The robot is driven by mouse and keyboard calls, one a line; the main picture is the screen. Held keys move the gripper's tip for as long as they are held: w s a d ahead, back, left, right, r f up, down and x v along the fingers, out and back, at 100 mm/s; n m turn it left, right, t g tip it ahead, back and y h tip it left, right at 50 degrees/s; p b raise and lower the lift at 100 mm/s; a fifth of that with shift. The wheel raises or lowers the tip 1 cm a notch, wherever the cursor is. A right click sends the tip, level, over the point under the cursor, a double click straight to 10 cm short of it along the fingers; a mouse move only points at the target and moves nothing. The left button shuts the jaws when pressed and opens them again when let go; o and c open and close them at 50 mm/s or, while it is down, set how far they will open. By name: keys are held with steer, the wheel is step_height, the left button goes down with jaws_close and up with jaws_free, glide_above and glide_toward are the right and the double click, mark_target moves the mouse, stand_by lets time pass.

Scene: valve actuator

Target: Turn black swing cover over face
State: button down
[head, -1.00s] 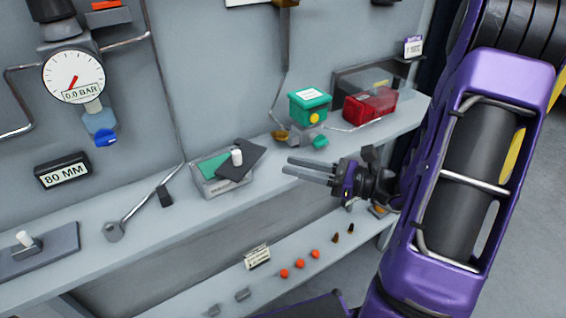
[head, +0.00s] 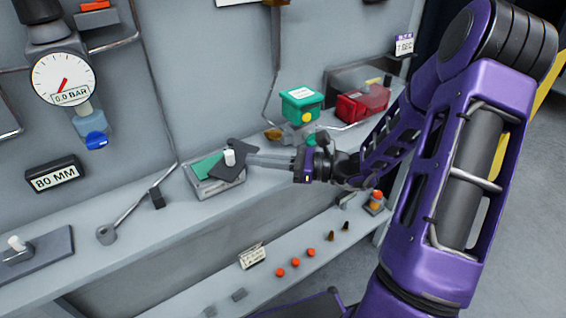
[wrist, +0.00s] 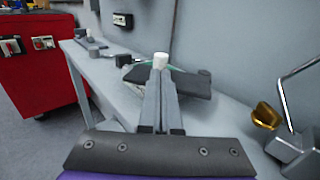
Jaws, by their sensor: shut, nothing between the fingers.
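The black swing cover (head: 219,173) is a flat dark plate with a white knob (head: 229,157) on it. It sits at an angle over the right part of a grey box, and the green face (head: 206,167) shows to its left. My gripper (head: 250,160) is shut and empty, with its fingertips close to the knob's right side. In the wrist view the fingers (wrist: 162,80) point at the white knob (wrist: 160,60), with the black cover (wrist: 190,84) behind them. I cannot tell whether the fingertips touch the knob or cover.
A green box (head: 301,103) and a red box (head: 362,103) stand to the right. A pressure gauge (head: 65,78) is on the wall. A lower shelf holds small orange parts (head: 295,262).

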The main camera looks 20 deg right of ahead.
mark_target(230, 153)
steer(key=shift+x, duration=1.3)
